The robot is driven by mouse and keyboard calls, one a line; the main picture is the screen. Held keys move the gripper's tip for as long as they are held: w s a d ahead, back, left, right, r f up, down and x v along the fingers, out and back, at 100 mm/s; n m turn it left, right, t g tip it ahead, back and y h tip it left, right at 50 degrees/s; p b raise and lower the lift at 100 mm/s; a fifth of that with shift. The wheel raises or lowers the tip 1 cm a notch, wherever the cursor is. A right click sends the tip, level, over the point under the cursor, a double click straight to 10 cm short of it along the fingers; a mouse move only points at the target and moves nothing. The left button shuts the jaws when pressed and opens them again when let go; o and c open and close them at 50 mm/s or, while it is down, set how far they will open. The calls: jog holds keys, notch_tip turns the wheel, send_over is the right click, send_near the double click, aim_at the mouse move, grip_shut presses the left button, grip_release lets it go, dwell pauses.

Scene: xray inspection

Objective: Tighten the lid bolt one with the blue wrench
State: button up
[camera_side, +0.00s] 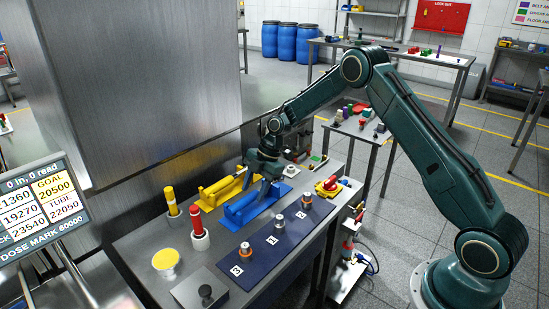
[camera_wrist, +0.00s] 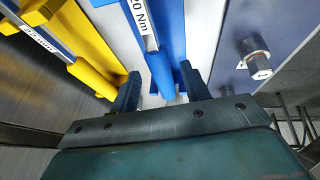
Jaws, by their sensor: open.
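The blue wrench (camera_wrist: 158,65) lies in its blue holder (camera_side: 240,213) on the steel bench, with a "20 Nm" label in the wrist view. My gripper (camera_side: 262,180) is low over it, pointing down. In the wrist view my gripper (camera_wrist: 160,85) is open, with its fingers on either side of the blue handle end; I cannot tell whether they touch it. Metal bolt-like pieces (camera_side: 279,222) stand on a dark blue mat with white number marks; one piece (camera_wrist: 256,56) shows in the wrist view.
A yellow wrench and holder (camera_side: 218,190) lie close beside the blue one. A red-topped post (camera_side: 198,228), a yellow-topped post (camera_side: 171,201), a yellow disc (camera_side: 166,259) and a grey box (camera_side: 200,290) stand nearer. A steel cabinet wall (camera_side: 140,90) rises behind the bench.

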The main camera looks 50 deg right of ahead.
jog(key=v, duration=1.2)
jog(key=shift+w+d, duration=0.2)
jog(key=shift+d, duration=0.05)
jog(key=shift+r, duration=0.2)
jog(key=s+a+r+m+t+h, duration=0.1)
jog(key=s+a+r+m, duration=0.25)
jog(key=s+r, duration=0.4)
jog(key=s+a+r+m+t+h, duration=0.1)
jog(key=s+a+r+m, duration=0.2)
jog(key=s+r+m, duration=0.35)
jog(key=s+a+r+m+t+h, duration=0.1)
jog(key=s+m, duration=0.7)
jog(key=s, duration=1.4)
jog(key=shift+t+h, duration=0.4)
jog(key=shift+h, duration=0.3)
